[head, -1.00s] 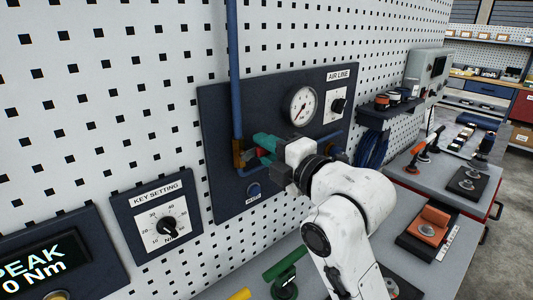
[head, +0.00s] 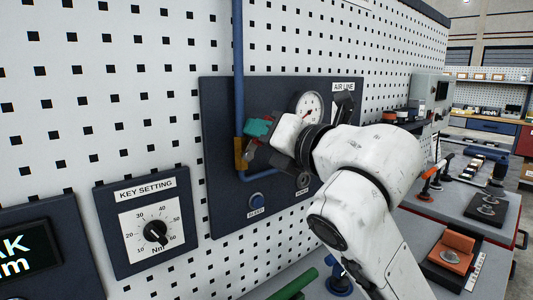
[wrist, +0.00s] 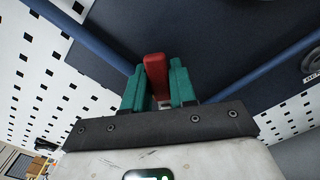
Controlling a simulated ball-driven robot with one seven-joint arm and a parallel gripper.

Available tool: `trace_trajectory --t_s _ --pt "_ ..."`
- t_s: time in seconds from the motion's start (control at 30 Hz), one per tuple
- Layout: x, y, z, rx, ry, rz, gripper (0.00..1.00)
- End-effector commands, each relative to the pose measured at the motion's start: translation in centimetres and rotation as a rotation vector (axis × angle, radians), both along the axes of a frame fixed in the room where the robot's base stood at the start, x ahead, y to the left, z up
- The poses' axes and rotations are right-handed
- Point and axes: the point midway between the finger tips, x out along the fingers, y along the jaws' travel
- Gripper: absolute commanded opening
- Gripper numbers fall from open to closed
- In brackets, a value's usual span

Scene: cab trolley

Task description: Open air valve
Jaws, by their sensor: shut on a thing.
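The air valve's brass body (head: 239,155) sits on the blue pipe on the dark air line panel (head: 222,205). Its red lever (wrist: 156,75) stands between the two teal fingers of my gripper (head: 257,129) in the wrist view. My gripper is shut on the lever, with a finger on each side. In the head view the fingers and wrist hide most of the lever. The pressure gauge (head: 308,105) is partly covered by my wrist, and I cannot read it clearly.
A blue bleed button (head: 257,200) sits below the valve. The key setting dial (head: 155,232) is on the pegboard to the left. A green-handled tool (head: 295,284) lies below. A bench with an orange block (head: 456,247) stands at the right.

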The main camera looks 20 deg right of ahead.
Motion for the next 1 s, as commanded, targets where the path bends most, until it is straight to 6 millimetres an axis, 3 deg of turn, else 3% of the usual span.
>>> trace_trajectory --t_s 0.5,1.0 --pt "-0.5 1.6 0.4 -0.43 -0.135 -0.002 0.0" --pt "-0.7 2.5 0.6 -0.601 -0.189 0.001 0.0"
